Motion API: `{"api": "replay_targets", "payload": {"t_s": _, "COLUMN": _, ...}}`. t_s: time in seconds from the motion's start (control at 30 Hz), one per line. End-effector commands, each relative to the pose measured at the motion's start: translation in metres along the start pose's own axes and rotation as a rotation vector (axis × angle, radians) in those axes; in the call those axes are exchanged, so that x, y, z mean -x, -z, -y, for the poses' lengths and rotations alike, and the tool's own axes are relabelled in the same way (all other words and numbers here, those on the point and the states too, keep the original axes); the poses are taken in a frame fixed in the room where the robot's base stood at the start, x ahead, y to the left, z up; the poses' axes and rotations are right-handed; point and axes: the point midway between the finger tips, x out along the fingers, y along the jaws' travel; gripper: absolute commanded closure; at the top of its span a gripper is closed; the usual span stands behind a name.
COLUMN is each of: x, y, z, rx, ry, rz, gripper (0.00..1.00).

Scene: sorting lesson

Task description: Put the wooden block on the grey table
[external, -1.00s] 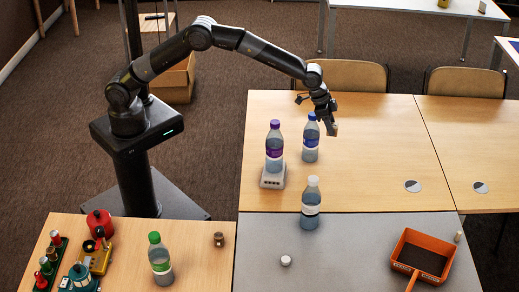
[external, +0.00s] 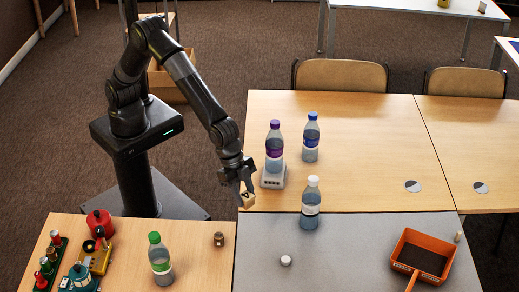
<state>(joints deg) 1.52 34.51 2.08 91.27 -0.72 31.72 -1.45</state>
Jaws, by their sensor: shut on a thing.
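The wooden block (external: 247,200) is small and pale, and my gripper (external: 246,194) is shut on it. My gripper points down and holds the block in the air, in the picture just above the back left corner of the grey table (external: 345,255). The fingers hide part of the block. The grey table is at the front middle and right.
A white-capped bottle (external: 311,205), a small white round object (external: 286,260) and an orange dustpan (external: 422,258) are on the grey table. A purple-capped bottle (external: 274,148) stands on a pale base close to my gripper. A green-capped bottle (external: 159,260) stands on the left wooden table.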

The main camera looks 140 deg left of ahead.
Motion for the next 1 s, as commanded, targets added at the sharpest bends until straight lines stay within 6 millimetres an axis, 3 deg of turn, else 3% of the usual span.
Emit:
{"api": "replay_targets", "payload": {"t_s": 0.17, "x": 0.003, "y": -0.01, "z": -0.031, "rx": -0.037, "ry": -0.016, "rz": 0.001, "gripper": 0.86}}
{"api": "replay_targets", "payload": {"t_s": 0.23, "x": -0.013, "y": -0.016, "z": -0.027, "rx": -0.032, "ry": -0.013, "rz": 0.004, "gripper": 0.86}}
{"api": "replay_targets", "payload": {"t_s": 0.5, "x": -0.043, "y": -0.026, "z": -0.025, "rx": -0.031, "ry": -0.013, "rz": 0.002, "gripper": 0.86}}
{"api": "replay_targets", "payload": {"t_s": 0.63, "x": -0.058, "y": -0.024, "z": -0.008, "rx": -0.027, "ry": -0.012, "rz": 0.001, "gripper": 0.86}}
{"api": "replay_targets", "payload": {"t_s": 1.0, "x": -0.116, "y": -0.009, "z": 0.062, "rx": -0.027, "ry": -0.013, "rz": 0.001, "gripper": 0.86}}
